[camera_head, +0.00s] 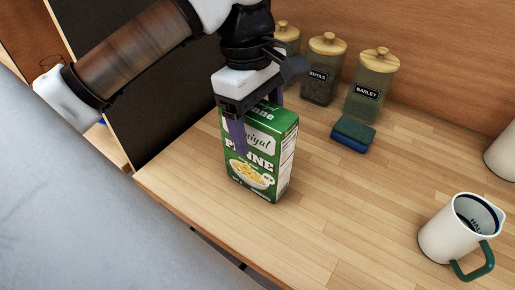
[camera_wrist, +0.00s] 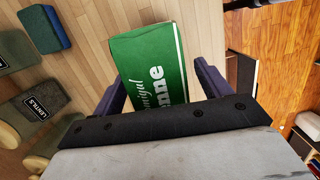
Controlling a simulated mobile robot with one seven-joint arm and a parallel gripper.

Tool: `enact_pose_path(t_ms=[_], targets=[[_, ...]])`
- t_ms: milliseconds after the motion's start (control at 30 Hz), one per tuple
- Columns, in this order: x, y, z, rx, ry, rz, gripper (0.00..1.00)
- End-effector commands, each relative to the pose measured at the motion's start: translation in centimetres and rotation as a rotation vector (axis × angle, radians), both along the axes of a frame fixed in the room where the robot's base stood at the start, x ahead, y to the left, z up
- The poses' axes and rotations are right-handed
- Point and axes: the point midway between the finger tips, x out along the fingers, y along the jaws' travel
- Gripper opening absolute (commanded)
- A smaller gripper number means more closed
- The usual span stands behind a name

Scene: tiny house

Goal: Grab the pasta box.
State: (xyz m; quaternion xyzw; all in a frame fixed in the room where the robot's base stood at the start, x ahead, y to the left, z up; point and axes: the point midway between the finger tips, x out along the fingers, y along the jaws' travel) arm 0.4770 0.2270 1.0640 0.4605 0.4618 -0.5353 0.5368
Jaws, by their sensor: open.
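The pasta box (camera_head: 264,160) is a green and white penne carton that stands upright on the wooden counter, near its left end. My gripper (camera_head: 255,128) is above the box and points down, with one finger in front of the box's front face. In the wrist view the box (camera_wrist: 153,60) lies between the two open fingers (camera_wrist: 160,88), one on each side. The fingers do not look closed on it. The far finger is mostly hidden behind the box in the head view.
Several glass jars with wooden lids, one a barley jar (camera_head: 371,86), stand along the back wall. A blue and green sponge (camera_head: 352,134) lies right of the box. A white mug (camera_head: 458,230) with a green handle is at front right. The middle of the counter (camera_head: 350,200) is clear.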

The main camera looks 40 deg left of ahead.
Motion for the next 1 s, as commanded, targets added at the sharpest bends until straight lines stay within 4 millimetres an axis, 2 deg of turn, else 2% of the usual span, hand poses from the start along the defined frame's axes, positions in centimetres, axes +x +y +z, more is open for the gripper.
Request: enact_pose_path(t_ms=[700, 1000], targets=[[0.02, 0.01, -0.48, 0.000, -0.001, 0.000, 0.75], [0.01, 0.01, -0.48, 0.000, 0.000, 0.000, 0.36]])
